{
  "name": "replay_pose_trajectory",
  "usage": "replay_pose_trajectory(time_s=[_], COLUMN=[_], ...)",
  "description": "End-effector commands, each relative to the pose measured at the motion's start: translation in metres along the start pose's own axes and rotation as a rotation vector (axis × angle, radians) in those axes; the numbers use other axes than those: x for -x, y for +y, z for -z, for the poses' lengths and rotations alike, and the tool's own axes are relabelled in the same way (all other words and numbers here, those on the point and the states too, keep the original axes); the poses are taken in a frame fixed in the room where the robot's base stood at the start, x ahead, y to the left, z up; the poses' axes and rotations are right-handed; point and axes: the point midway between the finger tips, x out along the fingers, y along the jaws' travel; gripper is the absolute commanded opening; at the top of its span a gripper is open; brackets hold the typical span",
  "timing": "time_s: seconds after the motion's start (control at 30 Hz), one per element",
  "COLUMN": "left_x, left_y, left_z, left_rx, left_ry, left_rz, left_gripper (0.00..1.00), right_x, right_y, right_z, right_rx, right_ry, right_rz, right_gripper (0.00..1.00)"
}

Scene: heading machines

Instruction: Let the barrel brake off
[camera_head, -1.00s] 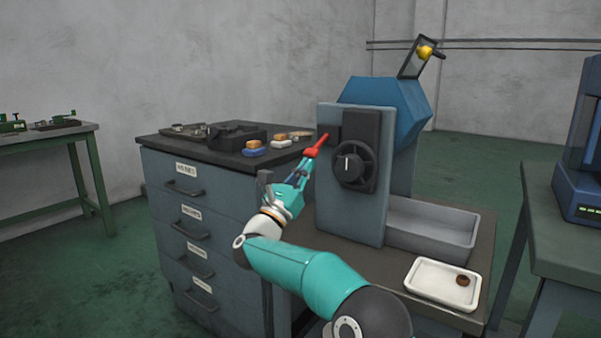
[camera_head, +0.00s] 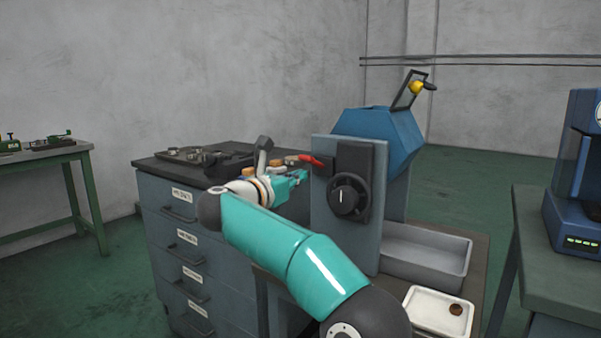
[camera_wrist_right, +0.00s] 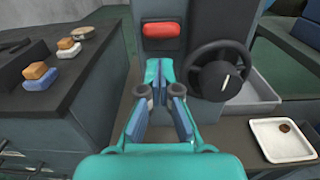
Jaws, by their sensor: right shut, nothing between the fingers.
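The blue barrel machine (camera_head: 375,138) stands on a bench, with a grey front panel and a black handwheel (camera_head: 348,197). A red-handled lever (camera_head: 311,160) sticks out left from the panel's upper left, its outer end slightly higher than its root; I take it to be the brake. The red grip also shows in the wrist view (camera_wrist_right: 165,30). My right gripper (camera_head: 304,176), teal, is shut and empty just below the lever, pointing at the panel. In the wrist view its fingertips (camera_wrist_right: 160,68) lie below the red grip, apart from it. My left gripper is not in view.
A drawer cabinet (camera_head: 200,240) stands left, with tools and small blocks (camera_wrist_right: 40,76) on top. A grey bin (camera_head: 425,262) and a white tray (camera_head: 425,320) with a brown round piece are on the machine's bench. A blue machine (camera_head: 580,160) stands right.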

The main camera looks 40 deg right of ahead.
Motion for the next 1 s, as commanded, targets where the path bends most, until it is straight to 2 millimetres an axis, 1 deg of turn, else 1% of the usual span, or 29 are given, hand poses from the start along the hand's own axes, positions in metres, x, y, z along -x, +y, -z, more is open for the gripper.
replay_pose_trajectory(time_s=[0.17, 0.27, 0.37, 0.5, 0.57, 0.7, 0.8, 0.9, 1.0], left_x=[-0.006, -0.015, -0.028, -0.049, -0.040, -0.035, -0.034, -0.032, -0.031], left_y=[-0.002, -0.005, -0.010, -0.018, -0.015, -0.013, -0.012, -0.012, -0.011], left_z=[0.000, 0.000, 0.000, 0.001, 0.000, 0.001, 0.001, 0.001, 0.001], left_rx=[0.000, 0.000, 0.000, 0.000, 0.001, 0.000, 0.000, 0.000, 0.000], left_ry=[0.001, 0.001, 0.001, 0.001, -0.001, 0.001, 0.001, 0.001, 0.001], left_rz=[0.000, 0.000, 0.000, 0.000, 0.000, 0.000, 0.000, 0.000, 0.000], left_gripper=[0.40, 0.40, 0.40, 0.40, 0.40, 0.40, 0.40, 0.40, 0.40], right_x=[0.002, 0.004, 0.008, 0.015, 0.030, 0.063, 0.082, 0.097, 0.106], right_y=[0.001, 0.002, 0.002, 0.002, 0.003, 0.003, 0.002, 0.001, 0.001], right_z=[0.005, 0.014, 0.025, 0.046, 0.032, 0.026, 0.022, 0.020, 0.019], right_rx=[-0.001, -0.001, -0.002, -0.002, -0.004, -0.001, -0.001, -0.001, -0.001], right_ry=[-0.002, -0.002, -0.001, 0.001, 0.001, 0.001, 0.001, 0.001, 0.001], right_rz=[-0.002, -0.002, -0.001, 0.002, -0.004, -0.003, 0.000, 0.002, 0.004], right_gripper=[0.00, 0.00, 0.00, 0.00, 0.00, 0.00, 0.00, 0.00, 0.00])
